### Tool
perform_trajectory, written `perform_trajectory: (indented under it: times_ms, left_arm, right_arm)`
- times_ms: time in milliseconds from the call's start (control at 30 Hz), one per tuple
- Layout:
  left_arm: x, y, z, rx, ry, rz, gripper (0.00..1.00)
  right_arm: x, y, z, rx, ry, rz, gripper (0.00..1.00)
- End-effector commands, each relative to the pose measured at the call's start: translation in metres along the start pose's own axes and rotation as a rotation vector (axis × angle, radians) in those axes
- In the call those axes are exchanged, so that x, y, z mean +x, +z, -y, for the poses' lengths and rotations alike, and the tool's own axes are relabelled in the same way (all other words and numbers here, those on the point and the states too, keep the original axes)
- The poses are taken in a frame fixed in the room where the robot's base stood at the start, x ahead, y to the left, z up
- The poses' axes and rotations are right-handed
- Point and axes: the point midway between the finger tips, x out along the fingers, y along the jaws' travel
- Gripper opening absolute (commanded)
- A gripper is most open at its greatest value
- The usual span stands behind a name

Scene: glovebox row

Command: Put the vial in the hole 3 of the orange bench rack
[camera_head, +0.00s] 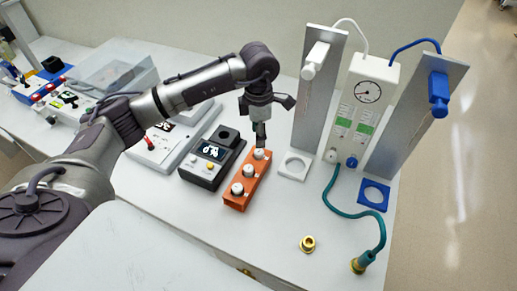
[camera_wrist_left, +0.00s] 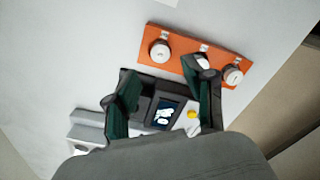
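The orange bench rack (camera_head: 237,204) stands on the white bench, running from lower left to upper right. Three white-capped vials sit in it: a near one (camera_head: 237,188), a middle one (camera_head: 249,170) and a far one (camera_head: 259,154). I cannot tell which vial the task means, nor read hole numbers. My left gripper (camera_head: 261,140) points down over the rack's far end. In the left wrist view its fingers (camera_wrist_left: 162,98) are apart with nothing held between them; one finger overlaps the rack (camera_wrist_left: 182,45) and partly hides a vial. My right gripper is out of view.
A black device with a display (camera_head: 213,151) stands close left of the rack. A white square ring (camera_head: 293,166) and a blue one (camera_head: 374,194) lie right, below upright panels and a gauge box (camera_head: 365,95). A teal hose (camera_head: 345,212) and brass fitting (camera_head: 307,243) lie in front.

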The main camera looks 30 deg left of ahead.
Motion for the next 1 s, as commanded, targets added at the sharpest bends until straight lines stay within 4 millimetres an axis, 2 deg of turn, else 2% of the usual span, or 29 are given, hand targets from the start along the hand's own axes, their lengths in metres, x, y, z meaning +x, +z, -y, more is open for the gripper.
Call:
perform_trajectory:
  times_ms: [33,200,333,1000]
  left_arm:
    - [-0.009,0.001,-0.001,0.0,0.005,0.004,0.53]
    - [-0.036,0.001,-0.001,0.0,0.003,0.003,0.53]
    - [-0.047,0.0,0.0,0.0,0.001,0.001,0.53]
    - [-0.05,0.0,0.0,-0.001,0.0,0.0,0.53]
  right_arm:
    - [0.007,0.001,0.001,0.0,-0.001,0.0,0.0]
    - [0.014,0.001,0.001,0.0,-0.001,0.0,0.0]
    - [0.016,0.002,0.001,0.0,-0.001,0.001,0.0]
    - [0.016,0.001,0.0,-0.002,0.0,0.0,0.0]
